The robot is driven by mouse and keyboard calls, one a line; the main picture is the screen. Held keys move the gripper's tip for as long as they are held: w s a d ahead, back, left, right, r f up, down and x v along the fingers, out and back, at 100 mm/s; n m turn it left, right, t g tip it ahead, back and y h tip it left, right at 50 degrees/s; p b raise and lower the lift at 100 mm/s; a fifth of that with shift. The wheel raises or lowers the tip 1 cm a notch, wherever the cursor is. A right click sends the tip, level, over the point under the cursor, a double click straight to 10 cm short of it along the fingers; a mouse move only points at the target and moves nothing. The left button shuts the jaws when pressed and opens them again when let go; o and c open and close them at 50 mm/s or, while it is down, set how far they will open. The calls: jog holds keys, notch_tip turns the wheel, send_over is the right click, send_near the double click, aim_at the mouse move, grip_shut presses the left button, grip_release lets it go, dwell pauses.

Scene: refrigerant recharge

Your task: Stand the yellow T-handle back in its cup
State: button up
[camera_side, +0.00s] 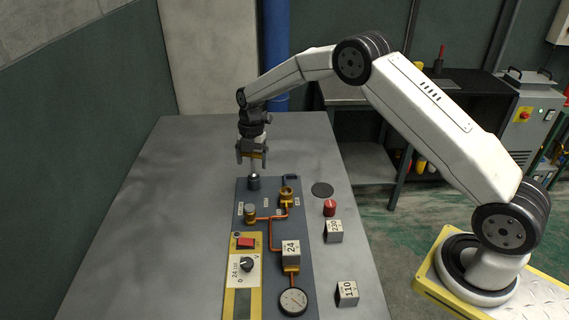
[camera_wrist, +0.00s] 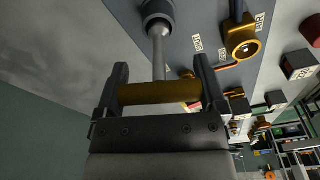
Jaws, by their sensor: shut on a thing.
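The yellow T-handle (camera_side: 257,155) is held crosswise between the fingers of my gripper (camera_side: 252,158). In the wrist view its yellow bar (camera_wrist: 158,93) spans the two dark fingers of my gripper (camera_wrist: 158,78). The grey shaft (camera_wrist: 158,55) runs from the bar to the dark round cup (camera_wrist: 157,12). In the side view the cup (camera_side: 253,184) stands at the panel's far end, directly below my gripper. The shaft looks near upright, with its lower end at the cup's mouth. How deep it sits is hidden.
The grey panel (camera_side: 268,226) carries copper piping, brass fittings (camera_side: 287,195), a block marked 24 (camera_side: 291,252) and a gauge (camera_side: 293,301). The table's left side is clear.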

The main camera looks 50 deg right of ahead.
jog(key=shift+f, duration=0.95)
dwell(0.3)
jog(key=o, duration=0.9)
jog(key=shift+r, duration=3.5)
jog(key=s+r+m+t, duration=0.1)
jog(key=s+m, duration=1)
jog(key=s, duration=0.3)
jog(key=s+a+r+m+t+h, duration=0.1)
jog(key=s+m+t, duration=0.1)
jog(key=s+m, duration=1)
jog(key=s, duration=0.3)
jog(key=shift+a, duration=0.3)
